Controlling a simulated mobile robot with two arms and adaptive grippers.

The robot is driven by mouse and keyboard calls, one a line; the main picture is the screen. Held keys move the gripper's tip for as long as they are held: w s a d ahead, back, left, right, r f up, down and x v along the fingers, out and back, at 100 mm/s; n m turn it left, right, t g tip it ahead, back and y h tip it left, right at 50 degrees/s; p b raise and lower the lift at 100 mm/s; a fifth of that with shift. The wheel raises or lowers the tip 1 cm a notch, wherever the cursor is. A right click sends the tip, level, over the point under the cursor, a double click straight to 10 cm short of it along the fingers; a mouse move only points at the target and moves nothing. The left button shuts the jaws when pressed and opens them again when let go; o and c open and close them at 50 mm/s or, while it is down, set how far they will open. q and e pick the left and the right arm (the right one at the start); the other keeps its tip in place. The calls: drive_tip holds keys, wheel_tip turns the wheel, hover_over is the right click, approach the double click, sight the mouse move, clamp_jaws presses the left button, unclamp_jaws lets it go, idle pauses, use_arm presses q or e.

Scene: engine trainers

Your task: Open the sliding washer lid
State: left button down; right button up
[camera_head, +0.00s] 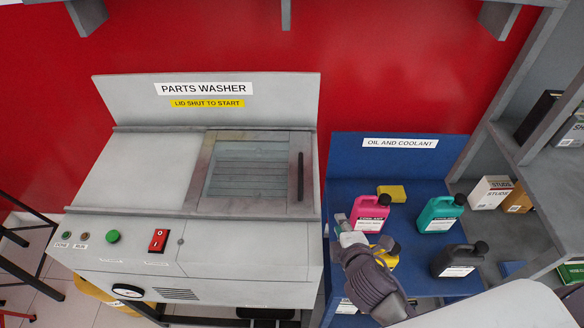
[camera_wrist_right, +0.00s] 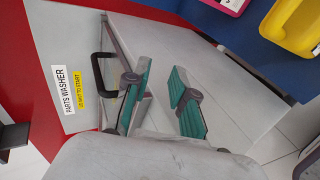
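The parts washer (camera_head: 240,262) is a light grey cabinet with a sliding lid (camera_head: 203,178) on the right part of its top, between front and back rails. Slats show through the lid's window. A dark upright bar handle (camera_head: 300,176) is at the lid's right end; it also shows in the right wrist view (camera_wrist_right: 97,72). My right gripper (camera_head: 343,222) is just right of the washer, apart from the handle. In the right wrist view its teal-padded fingers (camera_wrist_right: 158,95) are spread with nothing between them. My left gripper is out of view.
A blue shelf (camera_head: 340,190) right of the washer holds a pink jug (camera_head: 369,214), a teal jug (camera_head: 440,214), a black jug (camera_head: 459,262) and a yellow one (camera_head: 389,256) partly behind my right gripper. A grey rack (camera_head: 480,150) stands at the right. The washer top's left part (camera_head: 140,172) is clear.

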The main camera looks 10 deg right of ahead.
sight(301, 169)
drive_tip(key=w+a+r+n+t+y, duration=0.1)
drive_tip(key=r+n, duration=0.1)
drive_tip(key=n, duration=0.1)
drive_tip(key=w+a+r+n+t, duration=0.1)
drive_tip(key=a+r+n, duration=0.1)
drive_tip(key=n, duration=0.1)
drive_tip(key=w+a+r+n+t+y, duration=0.1)
drive_tip(key=r+n, duration=0.1)
drive_tip(key=n, duration=0.1)
drive_tip(key=shift+w+a+t+y, duration=0.3)
drive_tip(key=shift+w+a+t, duration=0.05)
drive_tip(key=shift+w+t, duration=0.05)
drive_tip(key=shift+w+a, duration=0.1)
drive_tip(key=shift+w, duration=0.2)
drive_tip(key=p+x, duration=0.1)
drive_tip(key=x, duration=1.2)
drive_tip(key=shift+f+p, duration=0.1)
drive_tip(key=shift+p, duration=0.25)
clamp_jaws()
